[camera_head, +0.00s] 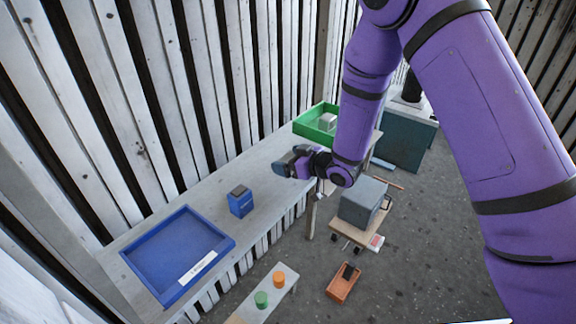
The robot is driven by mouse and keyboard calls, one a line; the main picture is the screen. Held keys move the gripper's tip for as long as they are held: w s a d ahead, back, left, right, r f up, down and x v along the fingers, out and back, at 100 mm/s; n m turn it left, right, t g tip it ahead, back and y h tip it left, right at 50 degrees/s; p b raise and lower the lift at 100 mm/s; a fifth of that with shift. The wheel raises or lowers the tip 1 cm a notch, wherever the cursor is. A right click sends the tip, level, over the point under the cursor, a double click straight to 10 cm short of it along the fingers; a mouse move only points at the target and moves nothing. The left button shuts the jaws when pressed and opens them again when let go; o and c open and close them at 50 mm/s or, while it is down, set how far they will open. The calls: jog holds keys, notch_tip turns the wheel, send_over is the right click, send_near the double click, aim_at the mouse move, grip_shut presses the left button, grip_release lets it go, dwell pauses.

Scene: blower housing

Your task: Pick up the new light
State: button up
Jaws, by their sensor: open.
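My gripper (287,162) hangs over the long grey bench (213,195) at its middle, open, with nothing visible between its fingers. Its fingertips are small and dark here. No thing is clearly marked as the new light. A pale grey block-like thing (327,121) lies in the green tray (308,127) at the bench's far end, beyond my gripper and partly beside my arm. A blue box with a dark top (241,203) stands upright on the bench, nearer and to the left of my gripper, apart from it.
A blue tray (167,247) with a white label lies empty at the bench's near end. A low plank holds green (261,299) and orange (279,279) cylinders. A grey box (360,204) on a wheeled board, an orange bin (343,284) and a dark teal cabinet (405,145) stand on the floor.

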jog(key=shift+w+a, duration=0.2)
jog(key=c, duration=1)
jog(key=shift+c, duration=0.2)
